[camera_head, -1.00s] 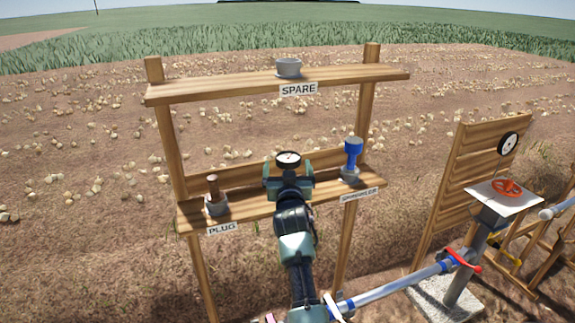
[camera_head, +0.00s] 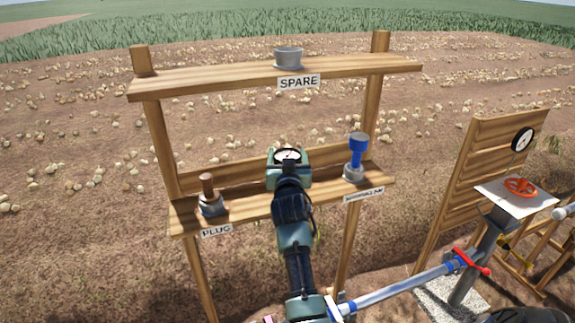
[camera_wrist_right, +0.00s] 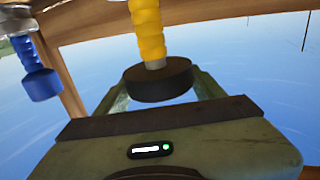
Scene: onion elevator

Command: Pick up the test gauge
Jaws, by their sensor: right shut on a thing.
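The test gauge (camera_head: 287,154), with a round white dial and dark rim, is at the middle of the lower shelf, between the plug and the sprinkler. My right gripper (camera_head: 289,168) is around it from the front, shut on it, and hides its lower part. In the right wrist view the gauge's black round body (camera_wrist_right: 158,82) and yellow ribbed stem (camera_wrist_right: 148,32) show between the fingers. I cannot tell whether the gauge still touches the shelf. My left gripper is not in view.
On the lower shelf (camera_head: 250,208), a plug (camera_head: 210,197) stands left and a blue sprinkler (camera_head: 357,157) right, close to my gripper. A grey spare cup (camera_head: 288,58) sits on the upper shelf (camera_head: 220,75). A red valve wheel (camera_head: 520,187) and wall gauge (camera_head: 522,139) are at right.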

